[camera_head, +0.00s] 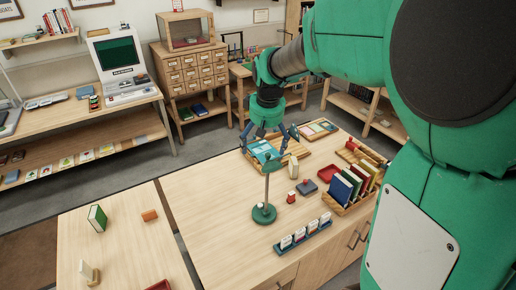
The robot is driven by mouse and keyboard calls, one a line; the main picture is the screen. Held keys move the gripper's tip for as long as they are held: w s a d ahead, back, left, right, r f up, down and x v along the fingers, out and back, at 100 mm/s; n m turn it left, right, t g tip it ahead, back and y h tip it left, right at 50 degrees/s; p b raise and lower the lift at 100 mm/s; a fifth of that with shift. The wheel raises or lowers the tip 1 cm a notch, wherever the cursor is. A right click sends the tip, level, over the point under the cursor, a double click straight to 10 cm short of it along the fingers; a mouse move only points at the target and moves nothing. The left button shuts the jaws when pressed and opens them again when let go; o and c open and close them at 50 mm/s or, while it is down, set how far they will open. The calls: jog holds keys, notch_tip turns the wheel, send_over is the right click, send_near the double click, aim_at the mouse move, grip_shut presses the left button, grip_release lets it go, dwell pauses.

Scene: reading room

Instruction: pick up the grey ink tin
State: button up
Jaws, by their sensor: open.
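A small dark grey, flat, squarish thing (308,188) with a bit of red on top lies on the wooden table; it may be the grey ink tin, but it is too small to be sure. My gripper (268,138) is open, its fingers spread and pointing down over the table's far left part. It is up and to the left of the grey thing in the picture, well apart from it.
A green stand (264,213) rises left of the grey thing. A cream block (293,170), a small red-topped piece (291,197), a red tray (328,174) and a book rack (341,207) surround it. A blue card rack (303,237) stands in front.

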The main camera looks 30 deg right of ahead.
jog(key=w+d+f+p, duration=0.1)
jog(key=w+d+f, duration=0.45)
jog(key=d, duration=0.35)
jog(key=g+y+p, duration=0.1)
jog(key=g+p, duration=0.2)
jog(key=p, duration=0.1)
send_over(307, 186)
notch_tip(307, 186, down, 27)
jog(key=shift+w+d+r, duration=0.1)
jog(key=shift+w+r, duration=0.05)
jog(key=shift+f, duration=0.2)
jog(key=shift+f, duration=4.15)
jog(key=shift+s+f, duration=0.2)
jog(key=shift+f, duration=2.35)
